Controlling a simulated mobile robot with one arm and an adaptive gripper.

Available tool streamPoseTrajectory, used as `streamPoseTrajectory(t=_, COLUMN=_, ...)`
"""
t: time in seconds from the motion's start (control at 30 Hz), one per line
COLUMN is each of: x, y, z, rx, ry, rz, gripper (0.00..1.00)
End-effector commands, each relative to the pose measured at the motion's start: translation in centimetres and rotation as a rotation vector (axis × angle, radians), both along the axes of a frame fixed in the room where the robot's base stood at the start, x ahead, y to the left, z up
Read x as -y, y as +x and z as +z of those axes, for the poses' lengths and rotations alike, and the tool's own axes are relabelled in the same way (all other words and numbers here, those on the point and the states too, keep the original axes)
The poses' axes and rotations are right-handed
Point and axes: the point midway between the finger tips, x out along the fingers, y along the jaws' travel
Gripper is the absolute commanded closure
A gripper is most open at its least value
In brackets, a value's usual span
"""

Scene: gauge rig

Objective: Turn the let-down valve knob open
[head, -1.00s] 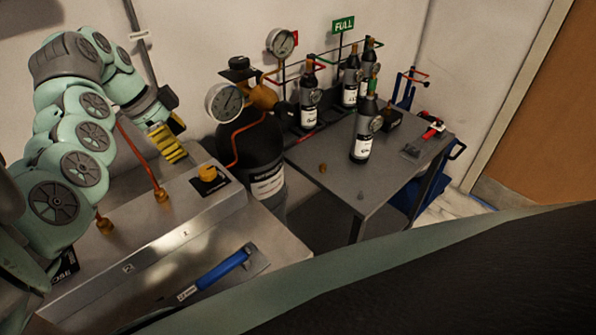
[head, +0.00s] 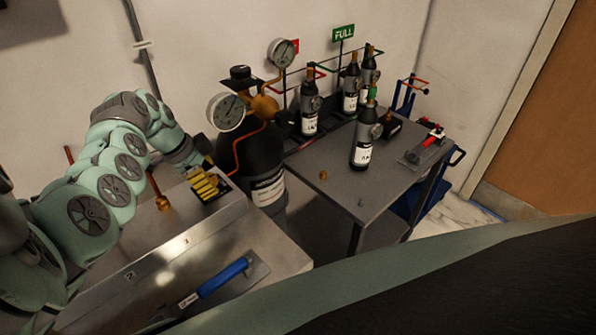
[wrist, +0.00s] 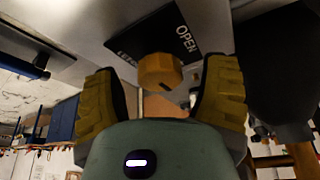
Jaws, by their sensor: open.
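The yellow-brass valve knob (wrist: 160,72) shows in the wrist view against a black label plate (wrist: 148,40) that reads OPEN. My gripper (head: 206,184) has ridged yellow fingers and is at the right end of the raised metal panel in the head view, over the plate (head: 226,182). In the wrist view one finger is left of the knob and one right, with visible gaps on both sides. The gripper is open and holds nothing. In the head view the gripper covers the knob.
A dark cylinder (head: 262,160) with a round gauge (head: 226,112) stands close beyond the panel. A blue-handled tool (head: 222,278) lies in front. A brass fitting with a copper pipe (head: 162,202) rises left of my gripper. A grey table (head: 335,180) with small bottles stands right.

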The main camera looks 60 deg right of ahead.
Motion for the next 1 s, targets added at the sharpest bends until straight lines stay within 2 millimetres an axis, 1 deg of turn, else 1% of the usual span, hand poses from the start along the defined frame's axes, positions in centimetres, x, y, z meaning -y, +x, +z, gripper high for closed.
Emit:
streamPoseTrajectory(t=0.1, x=0.12, y=-0.13, z=0.02, rx=0.0, ry=0.0, rz=-0.004, gripper=0.27)
streamPoseTrajectory(t=0.13, x=0.12, y=-0.13, z=0.02, rx=0.0, ry=0.0, rz=-0.004, gripper=0.24)
streamPoseTrajectory(t=0.8, x=0.03, y=-0.06, z=0.03, rx=0.0, ry=0.0, rz=-0.002, gripper=0.93)
streamPoseTrajectory(t=0.83, x=0.03, y=-0.05, z=0.02, rx=0.0, ry=0.0, rz=-0.002, gripper=0.96)
streamPoseTrajectory(t=1.0, x=0.03, y=-0.04, z=0.07, rx=-0.001, ry=-0.001, rz=0.008, gripper=0.96)
